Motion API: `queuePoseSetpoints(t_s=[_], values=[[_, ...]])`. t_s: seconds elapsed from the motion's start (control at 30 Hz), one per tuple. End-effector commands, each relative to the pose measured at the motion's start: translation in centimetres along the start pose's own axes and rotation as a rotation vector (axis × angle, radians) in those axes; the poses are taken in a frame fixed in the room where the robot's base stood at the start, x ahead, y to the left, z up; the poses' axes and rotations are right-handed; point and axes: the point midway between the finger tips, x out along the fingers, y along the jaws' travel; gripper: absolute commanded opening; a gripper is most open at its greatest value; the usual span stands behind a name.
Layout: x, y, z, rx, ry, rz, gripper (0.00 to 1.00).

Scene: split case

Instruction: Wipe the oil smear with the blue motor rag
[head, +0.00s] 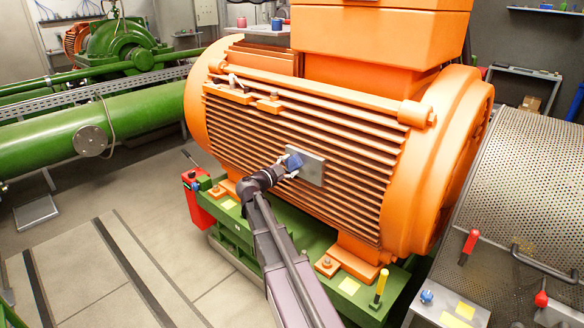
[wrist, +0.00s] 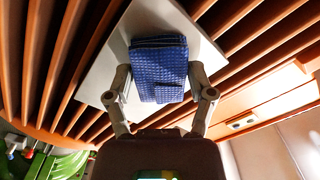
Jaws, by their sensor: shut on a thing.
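The blue motor rag (wrist: 158,68) is folded and has a waffle weave; it also shows in the head view (head: 293,161). My gripper (wrist: 160,92) is shut on it, with one finger on each side. In the head view my gripper (head: 284,171) is at the ribbed side of the orange motor (head: 340,130). The rag is in front of the flat grey plate (head: 312,169) on the motor, at the plate's left part. The plate also shows behind the rag in the wrist view (wrist: 102,92). Whether the rag touches the plate, I cannot tell. No oil smear shows; the rag hides part of the plate.
Orange cooling ribs surround the plate. A red box (head: 196,203) is at the left of the green base (head: 232,229). A yellow-handled tool (head: 380,286) stands at the base's right end. A perforated guard (head: 530,190) is at the right.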

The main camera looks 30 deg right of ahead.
Motion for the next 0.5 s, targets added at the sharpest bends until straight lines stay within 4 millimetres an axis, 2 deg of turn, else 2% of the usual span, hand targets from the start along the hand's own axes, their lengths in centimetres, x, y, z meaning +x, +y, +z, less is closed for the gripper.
queuePoseSetpoints(t_s=[0.5], values=[[0.2, -2.0, 2.1, 0.0, 0.0, -0.001, 0.32]])
